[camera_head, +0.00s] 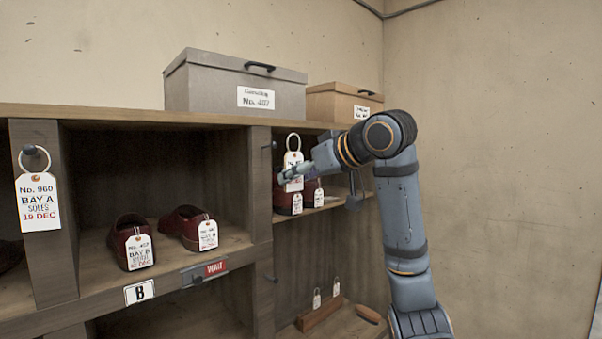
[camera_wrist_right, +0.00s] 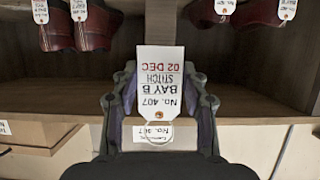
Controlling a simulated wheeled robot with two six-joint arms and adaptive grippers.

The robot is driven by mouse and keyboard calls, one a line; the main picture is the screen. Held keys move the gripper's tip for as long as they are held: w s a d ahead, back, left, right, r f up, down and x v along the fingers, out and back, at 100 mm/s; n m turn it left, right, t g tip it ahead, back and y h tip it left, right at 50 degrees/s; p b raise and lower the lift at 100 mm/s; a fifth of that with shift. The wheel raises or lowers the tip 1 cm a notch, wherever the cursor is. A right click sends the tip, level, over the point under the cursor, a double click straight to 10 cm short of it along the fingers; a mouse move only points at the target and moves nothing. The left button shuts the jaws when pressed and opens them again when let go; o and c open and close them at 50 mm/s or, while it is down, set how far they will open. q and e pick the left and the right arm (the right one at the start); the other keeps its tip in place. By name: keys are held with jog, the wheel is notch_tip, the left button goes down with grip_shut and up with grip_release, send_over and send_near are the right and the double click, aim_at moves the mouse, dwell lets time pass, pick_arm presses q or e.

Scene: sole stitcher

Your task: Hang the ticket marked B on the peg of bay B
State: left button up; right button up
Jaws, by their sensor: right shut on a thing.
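My right gripper (camera_head: 297,174) is shut on a white ticket (camera_head: 293,163) with a loop at its top, held upright in front of the shelf. In the right wrist view the ticket (camera_wrist_right: 160,85) is upside down and reads No. 407, BAY B, STITCH, 02 DEC, between the fingers of the gripper (camera_wrist_right: 163,105). A dark peg (camera_head: 271,146) on the post right of the bay labelled B (camera_head: 139,292) is bare, just left of the ticket. My left gripper is not in view.
Bay B holds dark red shoes (camera_head: 130,240) with tags and a red WAIT sign (camera_head: 215,267) on its edge. A BAY A ticket (camera_head: 38,200) hangs on the left post. Boxes (camera_head: 235,85) stand on top. Tagged shoes (camera_head: 283,198) sit behind the gripper.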

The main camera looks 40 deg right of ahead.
jog(key=p, duration=0.3)
send_near(263, 182)
jog(key=shift+w, duration=0.65)
jog(key=shift+p+x, duration=0.6)
jog(key=shift+x, duration=0.9)
jog(key=shift+w+a+f, duration=0.15)
jog(key=shift+w+f, duration=0.4)
jog(key=shift+w, duration=0.2)
jog(key=o, duration=0.9)
jog(key=shift+s, duration=0.1)
